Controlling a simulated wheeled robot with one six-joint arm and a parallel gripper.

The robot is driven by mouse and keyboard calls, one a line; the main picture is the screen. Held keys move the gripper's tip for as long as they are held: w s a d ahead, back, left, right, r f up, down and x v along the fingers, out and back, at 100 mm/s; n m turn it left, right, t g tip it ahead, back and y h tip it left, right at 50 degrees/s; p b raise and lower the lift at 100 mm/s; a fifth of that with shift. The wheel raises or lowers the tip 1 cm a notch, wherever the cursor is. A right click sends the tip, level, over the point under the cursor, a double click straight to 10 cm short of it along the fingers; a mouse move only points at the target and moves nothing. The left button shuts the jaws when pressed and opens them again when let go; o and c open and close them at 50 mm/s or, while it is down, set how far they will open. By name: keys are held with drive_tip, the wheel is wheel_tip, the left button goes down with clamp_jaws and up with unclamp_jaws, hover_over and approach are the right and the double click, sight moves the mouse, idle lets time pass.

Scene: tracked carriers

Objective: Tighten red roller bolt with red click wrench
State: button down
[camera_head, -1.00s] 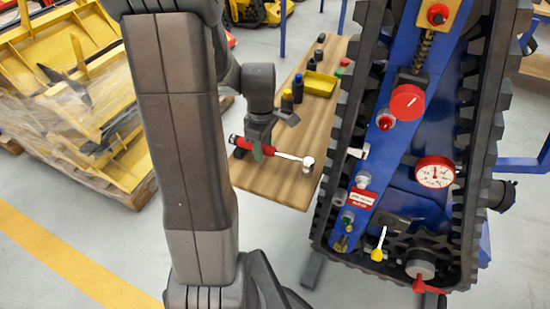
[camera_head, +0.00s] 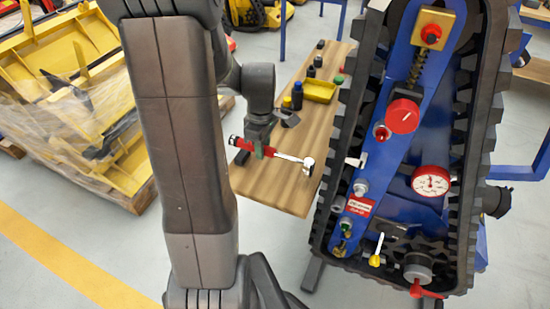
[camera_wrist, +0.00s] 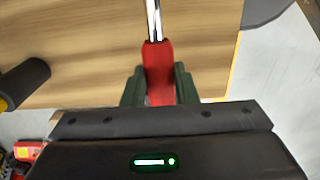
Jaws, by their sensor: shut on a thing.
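The red click wrench (camera_head: 288,157) has a red handle and a silver shaft with a round head at its right end. My gripper (camera_head: 262,151) is shut on its red handle above the wooden bench. In the wrist view the green fingers (camera_wrist: 160,88) clasp the handle (camera_wrist: 158,62) from both sides, and the shaft points away. The tracked carrier (camera_head: 385,160) stands to the right, apart from the wrench. On it show a red bolt on a gold plate (camera_head: 431,36) and a red-capped bolt (camera_head: 381,132). I cannot tell which is the roller bolt.
The carrier also bears a red disc (camera_head: 403,116), a gauge (camera_head: 431,181) and a red lever (camera_head: 425,292). A wrapped pallet of yellow parts (camera_head: 70,90) stands left. Floor is clear in front.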

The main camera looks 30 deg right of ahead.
drive_tip(key=shift+r+p, duration=1.55)
drive_tip(key=shift+r, duration=0.75)
drive_tip(key=shift+f, duration=0.1)
